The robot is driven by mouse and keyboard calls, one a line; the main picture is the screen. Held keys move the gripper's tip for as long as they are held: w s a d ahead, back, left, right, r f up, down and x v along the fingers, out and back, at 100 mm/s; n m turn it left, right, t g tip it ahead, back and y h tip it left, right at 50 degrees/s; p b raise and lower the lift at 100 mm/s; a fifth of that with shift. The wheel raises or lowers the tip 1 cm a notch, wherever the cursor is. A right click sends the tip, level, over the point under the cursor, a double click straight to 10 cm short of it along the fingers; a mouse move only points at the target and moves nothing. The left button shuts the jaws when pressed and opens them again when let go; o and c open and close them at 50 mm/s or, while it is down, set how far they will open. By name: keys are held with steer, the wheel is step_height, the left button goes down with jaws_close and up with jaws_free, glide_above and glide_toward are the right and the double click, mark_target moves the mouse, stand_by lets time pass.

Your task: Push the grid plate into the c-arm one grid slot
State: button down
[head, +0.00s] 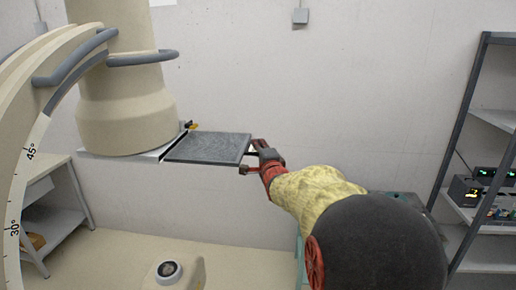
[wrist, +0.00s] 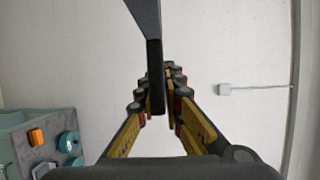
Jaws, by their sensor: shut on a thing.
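The grid plate (head: 208,147) is a flat dark grey speckled panel, held about level in the head view. Its left edge meets the grid slot (head: 172,146) in the pale flat housing under the C-arm's (head: 125,110) cream cylinder. How deep it sits in the slot is hidden. My gripper (head: 251,157) is shut on the plate's right edge. In the wrist view the plate (wrist: 148,20) shows nearly edge-on as a dark strip, its lower end between the fingers of my gripper (wrist: 166,85).
A small yellow-and-black part (head: 192,126) sits by the slot. The curved C-arm band (head: 25,140) stands at the left, before a grey cart (head: 65,190). A dark-framed shelf (head: 470,150) with devices is at the right.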

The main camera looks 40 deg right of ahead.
mark_target(210, 142)
steer(key=shift+w+a+r+b, duration=0.1)
steer(key=shift+w+a+b, duration=1.25)
steer(key=shift+w, duration=0.25)
steer(key=shift+w+a+b, duration=1.1)
steer(key=shift+w+a, duration=0.3)
steer(key=shift+w, duration=0.15)
stand_by(0.9)
steer(key=shift+w+a, duration=0.95)
steer(key=shift+w, duration=0.2)
steer(key=shift+w+a+p, duration=0.85)
steer(key=shift+w+a, duration=1)
steer(key=shift+w, duration=0.3)
stand_by(0.7)
